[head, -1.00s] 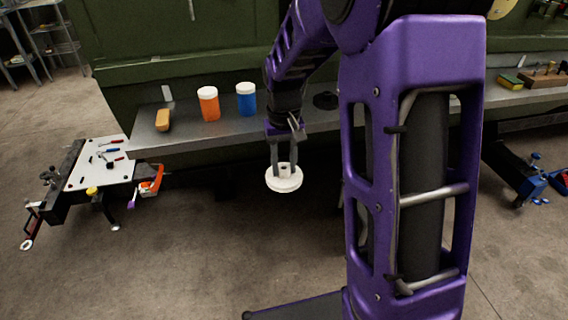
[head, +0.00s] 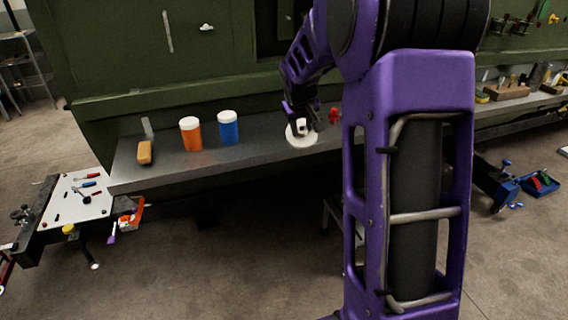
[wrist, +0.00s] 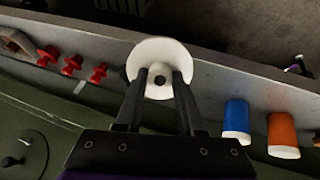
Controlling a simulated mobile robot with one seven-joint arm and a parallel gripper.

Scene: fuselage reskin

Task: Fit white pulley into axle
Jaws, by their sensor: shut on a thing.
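The white pulley (head: 301,133) is a round disc with a raised hub. My gripper (head: 304,125) is shut on its hub and holds it over the grey shelf, in front of the green wall. In the wrist view the pulley (wrist: 160,68) sits between the two dark fingertips of my gripper (wrist: 159,80), with a dark hole in its hub. A dark shape shows partly behind the pulley's left edge there; I cannot tell what it is.
On the shelf (head: 262,150) stand an orange jar (head: 191,135) and a blue jar (head: 228,129), with an orange-tan block (head: 145,152) to their left. Several red parts (wrist: 72,62) line the shelf in the wrist view. A tool cart (head: 75,200) stands at the left.

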